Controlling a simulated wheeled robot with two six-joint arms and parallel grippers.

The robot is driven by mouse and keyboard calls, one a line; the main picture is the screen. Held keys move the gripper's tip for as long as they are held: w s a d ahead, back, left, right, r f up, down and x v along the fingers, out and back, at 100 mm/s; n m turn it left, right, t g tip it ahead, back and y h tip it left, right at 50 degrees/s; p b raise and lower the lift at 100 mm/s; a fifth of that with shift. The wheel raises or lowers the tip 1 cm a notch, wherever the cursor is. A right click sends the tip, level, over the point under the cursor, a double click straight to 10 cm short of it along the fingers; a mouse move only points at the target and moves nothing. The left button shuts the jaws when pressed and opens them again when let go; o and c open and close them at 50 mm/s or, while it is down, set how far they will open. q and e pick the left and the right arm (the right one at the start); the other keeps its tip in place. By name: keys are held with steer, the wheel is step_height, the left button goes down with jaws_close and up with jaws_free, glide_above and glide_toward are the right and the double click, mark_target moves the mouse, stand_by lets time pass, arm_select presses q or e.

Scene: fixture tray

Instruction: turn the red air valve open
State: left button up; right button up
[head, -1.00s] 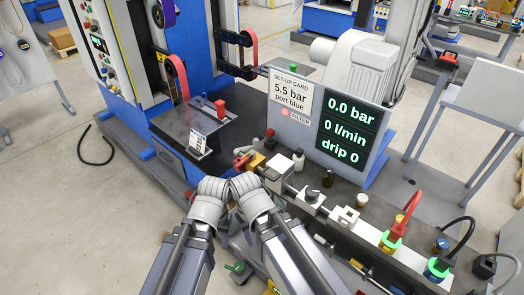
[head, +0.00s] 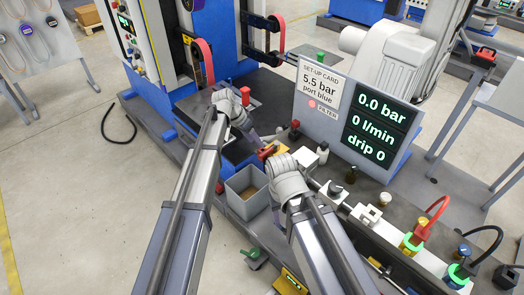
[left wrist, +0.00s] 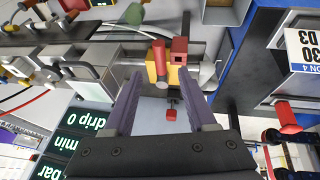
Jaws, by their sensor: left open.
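The red air valve (head: 264,153), a red handle on a yellow body, sits at the left end of the row of fittings. In the left wrist view the red handle (left wrist: 158,58) and yellow body are just ahead of the fingertips, roughly between their lines. My left gripper (head: 256,141) reaches in from the upper left, close to the valve. Its purple fingers (left wrist: 161,82) are apart with nothing between them, and I cannot tell whether they touch the valve. My right arm's wrist shows below right of the valve; its fingers are hidden.
The display panel (head: 375,127) behind reads 0.0 bar, 0 l/min, drip 0, beside a card saying 5.5 bar, port blue. A grey open bin (head: 240,203) stands below the valve. Bottles and fittings line the rail to the right, with red and black hoses farther along.

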mark_target(262, 153)
arm_select(q)
steer(key=b+x, duration=0.6)
steer(key=x, duration=0.1)
steer(key=shift+d+f+b, duration=0.2)
steer(key=shift+f+b, duration=0.15)
steer(key=shift+r, duration=0.1)
jaws_close()
stand_by(1.1)
